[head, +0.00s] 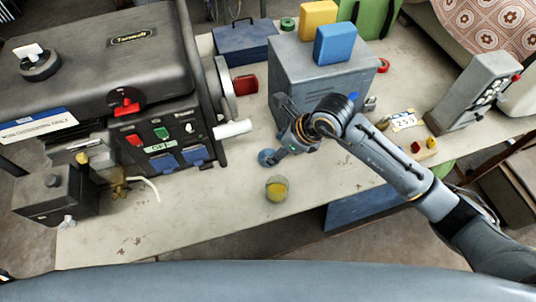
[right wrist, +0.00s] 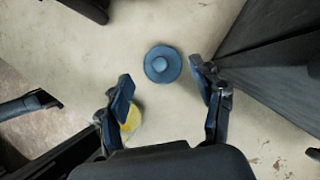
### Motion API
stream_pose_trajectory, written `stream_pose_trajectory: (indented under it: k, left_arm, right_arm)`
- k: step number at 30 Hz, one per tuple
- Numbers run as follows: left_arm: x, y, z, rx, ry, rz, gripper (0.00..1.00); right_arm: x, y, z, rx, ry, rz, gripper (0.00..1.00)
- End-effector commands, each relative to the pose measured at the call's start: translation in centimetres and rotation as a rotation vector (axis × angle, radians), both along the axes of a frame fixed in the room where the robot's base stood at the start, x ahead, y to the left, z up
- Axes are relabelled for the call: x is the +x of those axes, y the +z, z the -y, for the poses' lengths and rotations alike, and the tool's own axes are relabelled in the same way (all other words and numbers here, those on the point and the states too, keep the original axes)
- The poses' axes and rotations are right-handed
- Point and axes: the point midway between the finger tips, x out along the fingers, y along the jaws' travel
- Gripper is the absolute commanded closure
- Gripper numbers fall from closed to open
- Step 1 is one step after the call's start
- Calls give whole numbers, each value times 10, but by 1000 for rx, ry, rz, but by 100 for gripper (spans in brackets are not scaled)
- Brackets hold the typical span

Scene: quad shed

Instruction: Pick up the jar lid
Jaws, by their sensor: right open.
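The jar lid (head: 266,157) is a small blue disc with a raised knob, lying on the workbench. In the right wrist view the lid (right wrist: 162,64) shows whole, ahead of the fingertips and between their lines. My right gripper (head: 279,130) is open and empty above the bench, with one finger partly in front of the lid in the head view. Its spread fingers also show in the right wrist view (right wrist: 160,76). A glass jar with yellow contents (head: 277,188) stands nearer than the lid; in the right wrist view the left finger partly hides it (right wrist: 131,118). My left gripper is out of view.
A grey metal cabinet (head: 315,75) stands close behind my right gripper, with yellow and blue boxes on top. A large dark machine (head: 120,85) with a white spout (head: 233,129) stands left. The bench's front middle (head: 190,220) is clear.

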Motion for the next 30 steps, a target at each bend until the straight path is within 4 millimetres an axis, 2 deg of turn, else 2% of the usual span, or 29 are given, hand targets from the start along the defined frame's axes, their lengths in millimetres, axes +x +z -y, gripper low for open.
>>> stream_pose_trajectory:
  k: [7,12,19,20,23,30]
  left_arm:
    - [0,18,-4,5,-2,-1,66]
    - [0,19,-5,5,-2,-1,66]
    - [0,18,-7,8,-1,0,66]
    - [0,18,-7,9,-1,-1,66]
    - [0,18,-7,9,0,-1,66]
    - [0,18,-7,9,0,-1,66]
  right_arm:
    - [4,-27,-13,0,0,-8,34]
    - [10,-44,-21,1,-1,-2,34]
    - [11,-46,-21,1,0,-1,34]
    - [11,-46,-21,1,0,-1,36]
    - [11,-46,-21,1,0,-1,56]
    - [11,-46,-21,2,0,-1,58]
